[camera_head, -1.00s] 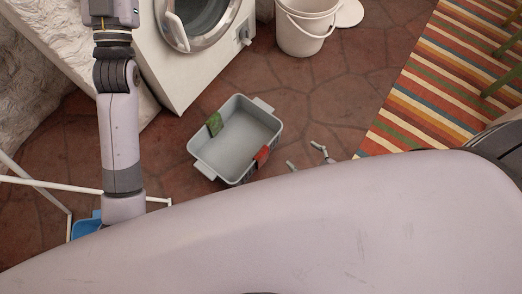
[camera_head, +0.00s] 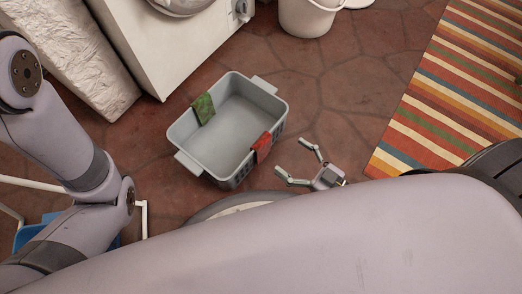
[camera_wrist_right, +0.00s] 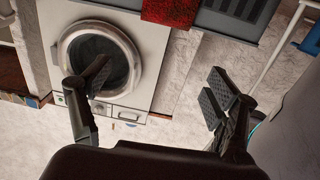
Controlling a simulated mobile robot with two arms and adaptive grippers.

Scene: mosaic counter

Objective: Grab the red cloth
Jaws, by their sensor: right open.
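The red cloth (camera_head: 262,146) hangs over the right rim of a grey basket (camera_head: 232,128) on the floor in the head view. In the right wrist view the red cloth (camera_wrist_right: 170,10) shows at the top edge, hanging from the basket's side (camera_wrist_right: 232,20). My right gripper (camera_head: 297,160) is open and empty, just right of the cloth and apart from it. Its open fingers (camera_wrist_right: 152,95) also show in the right wrist view, below the cloth. My left arm shows at the left of the head view, but its gripper is out of view.
A green cloth (camera_head: 203,108) hangs over the basket's left rim. A white washing machine (camera_head: 165,35) stands behind, with a white bucket (camera_head: 308,15) to its right. A striped rug (camera_head: 440,105) lies at the right. A white rack (camera_head: 140,222) and blue object (camera_head: 45,235) are lower left.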

